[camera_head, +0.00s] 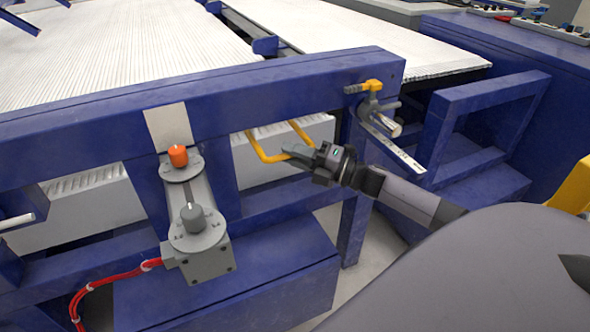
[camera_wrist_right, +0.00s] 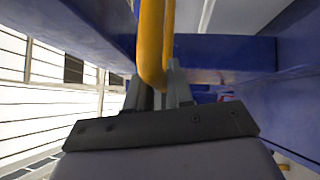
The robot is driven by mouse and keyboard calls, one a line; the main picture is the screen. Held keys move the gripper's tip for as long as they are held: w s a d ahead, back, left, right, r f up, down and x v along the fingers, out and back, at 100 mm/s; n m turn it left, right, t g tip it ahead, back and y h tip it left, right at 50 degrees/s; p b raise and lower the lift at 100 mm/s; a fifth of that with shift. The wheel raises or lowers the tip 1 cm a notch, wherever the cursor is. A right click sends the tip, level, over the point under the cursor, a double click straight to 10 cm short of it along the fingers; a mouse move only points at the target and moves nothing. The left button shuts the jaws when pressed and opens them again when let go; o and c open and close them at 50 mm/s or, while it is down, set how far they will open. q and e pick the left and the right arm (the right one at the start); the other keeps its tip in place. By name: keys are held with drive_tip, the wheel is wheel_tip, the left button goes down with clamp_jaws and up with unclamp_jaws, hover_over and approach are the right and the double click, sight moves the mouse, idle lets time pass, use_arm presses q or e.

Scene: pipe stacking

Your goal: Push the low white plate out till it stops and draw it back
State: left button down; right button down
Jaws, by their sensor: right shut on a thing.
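The low white plate (camera_head: 288,133) shows edge-on below the blue front beam, in the middle of the head view. A yellow bar handle (camera_head: 258,148) sticks out from its front. My right gripper (camera_head: 292,154) is shut on the lower bar of this handle. In the right wrist view the yellow handle (camera_wrist_right: 151,45) runs down between the fingers (camera_wrist_right: 160,88). My arm and the beam hide part of the plate. My left gripper is not in view.
The blue beam (camera_head: 240,98) runs just above the handle. A yellow clamp lever (camera_head: 370,87) and a metal ruler (camera_head: 395,148) sit right of it. A grey box with an orange knob (camera_head: 178,155) and red cables stands to the left.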

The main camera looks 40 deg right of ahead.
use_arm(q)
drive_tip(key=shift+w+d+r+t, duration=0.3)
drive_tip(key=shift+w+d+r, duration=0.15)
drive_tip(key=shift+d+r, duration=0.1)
use_arm(e)
drive_tip(key=shift+w, duration=0.25)
drive_tip(key=c, duration=1.1)
unclamp_jaws()
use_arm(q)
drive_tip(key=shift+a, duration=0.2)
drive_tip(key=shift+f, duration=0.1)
